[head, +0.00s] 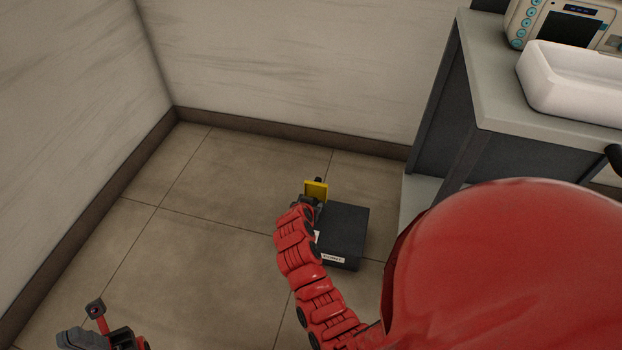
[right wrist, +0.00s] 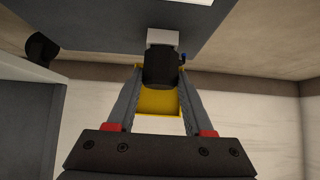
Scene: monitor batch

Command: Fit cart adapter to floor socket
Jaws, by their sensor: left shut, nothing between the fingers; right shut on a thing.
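The adapter shows in the right wrist view as a dark rounded body (right wrist: 161,70) with a yellow plate (right wrist: 158,103) between the fingers of my right gripper (right wrist: 160,82), which is shut on it. A pale block (right wrist: 162,38) lies between the dark body and the dark box (right wrist: 110,25); I cannot tell whether the parts are joined. In the head view, the yellow plate (head: 316,190) is at the far left corner of the dark floor box (head: 345,235), which bears a white label. My left gripper (head: 75,338) is shut and empty at the bottom left, away from the box.
A grey counter (head: 490,105) with a white basin (head: 570,85) and a monitor (head: 565,25) stands at the right. Walls with dark skirting close off the left and back. Tiled floor (head: 200,235) left of the box is clear. My red arm covers part of the box.

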